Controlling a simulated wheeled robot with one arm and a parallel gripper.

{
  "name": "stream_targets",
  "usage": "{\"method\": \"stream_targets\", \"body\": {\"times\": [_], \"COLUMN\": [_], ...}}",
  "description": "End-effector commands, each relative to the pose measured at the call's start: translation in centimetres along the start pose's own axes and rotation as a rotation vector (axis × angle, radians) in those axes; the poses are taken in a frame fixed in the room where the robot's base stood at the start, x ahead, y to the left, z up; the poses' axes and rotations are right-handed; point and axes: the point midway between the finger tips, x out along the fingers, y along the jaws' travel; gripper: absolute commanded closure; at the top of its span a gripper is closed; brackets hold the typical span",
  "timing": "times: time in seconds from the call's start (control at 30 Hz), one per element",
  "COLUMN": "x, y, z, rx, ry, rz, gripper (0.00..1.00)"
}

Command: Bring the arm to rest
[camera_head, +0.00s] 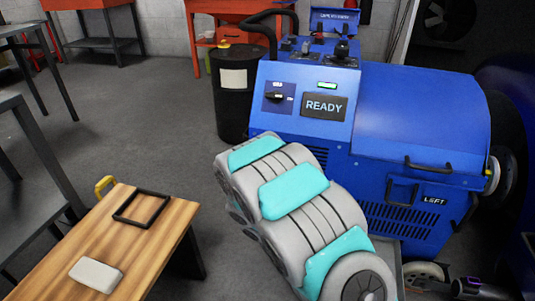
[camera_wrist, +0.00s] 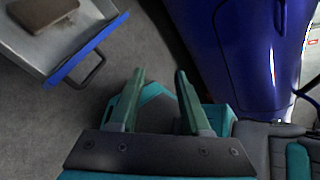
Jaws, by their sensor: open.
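My gripper (camera_wrist: 157,88) is open in the wrist view, with two greenish fingers spread apart. Nothing is between them. Grey floor and a teal and grey part of my own body show behind the fingers. In the head view my grey and teal arm (camera_head: 290,195) fills the lower middle, in front of the blue dynamometer; my gripper does not show there.
The blue dynamometer (camera_head: 415,120) has a lit READY screen (camera_head: 324,106). A wooden table (camera_head: 60,262) at lower left bears a pale block (camera_head: 96,274) and a black frame (camera_head: 141,208). A black drum (camera_head: 232,110) stands behind. A blue-edged drawer (camera_wrist: 84,52) shows upper left.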

Motion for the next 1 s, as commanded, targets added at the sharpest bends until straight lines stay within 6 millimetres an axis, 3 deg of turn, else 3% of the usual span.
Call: {"method": "stream_targets", "body": {"times": [0.4,1.0], "x": [-1.9,-5.0], "y": [-8.6,-19.1], "z": [1.5,-0.9], "rx": [0.64,1.445], "ry": [0.323,0.834], "rz": [0.031,-0.077], "gripper": [0.53,0.53]}}
